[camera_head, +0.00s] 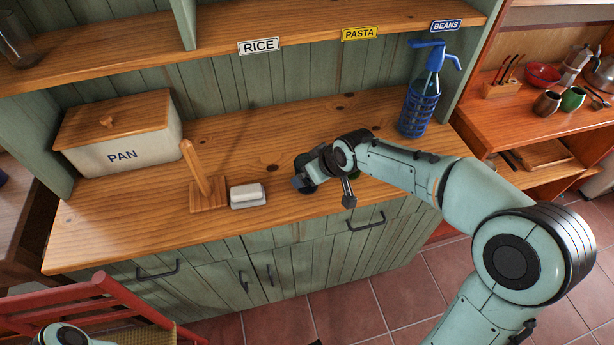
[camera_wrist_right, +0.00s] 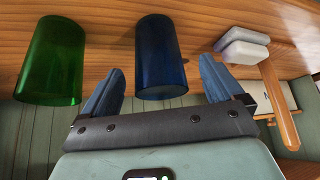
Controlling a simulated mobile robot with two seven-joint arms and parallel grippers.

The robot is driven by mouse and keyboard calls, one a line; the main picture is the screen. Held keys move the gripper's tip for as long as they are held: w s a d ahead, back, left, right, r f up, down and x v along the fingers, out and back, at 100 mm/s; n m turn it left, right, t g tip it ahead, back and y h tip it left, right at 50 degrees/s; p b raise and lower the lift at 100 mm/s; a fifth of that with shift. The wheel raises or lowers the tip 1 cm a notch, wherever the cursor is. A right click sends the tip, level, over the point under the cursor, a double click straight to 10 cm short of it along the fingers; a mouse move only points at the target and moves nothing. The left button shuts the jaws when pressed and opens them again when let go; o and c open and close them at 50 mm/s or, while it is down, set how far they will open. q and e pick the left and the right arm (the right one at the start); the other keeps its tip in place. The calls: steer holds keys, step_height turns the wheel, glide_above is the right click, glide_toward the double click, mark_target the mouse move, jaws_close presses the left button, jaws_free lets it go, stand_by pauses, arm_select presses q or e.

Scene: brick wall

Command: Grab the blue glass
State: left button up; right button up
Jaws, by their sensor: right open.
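The blue glass (camera_wrist_right: 161,45) shows in the right wrist view, a dark see-through tumbler on the wooden counter. My right gripper (camera_wrist_right: 161,68) is open, with one blue finger on each side of the glass in that view. Gaps show on both sides, so neither finger appears to touch it. In the head view my right gripper (camera_head: 304,180) is low over the counter, and the arm and gripper mostly hide the glass. My left gripper is not in view.
A green glass (camera_wrist_right: 50,62) stands close beside the blue one. A white soap-like block (camera_head: 248,196) and a wooden upright holder (camera_head: 205,185) are to the left. A blue siphon bottle (camera_head: 419,105) stands behind my right arm. A shelf (camera_head: 290,27) hangs above.

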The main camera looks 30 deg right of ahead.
steer(key=x, duration=0.5)
steer(key=shift+w+r, duration=0.15)
steer(key=shift+w, duration=0.15)
steer(key=c, duration=1.1)
steer(key=shift+c, duration=0.2)
steer(key=shift+r, duration=0.15)
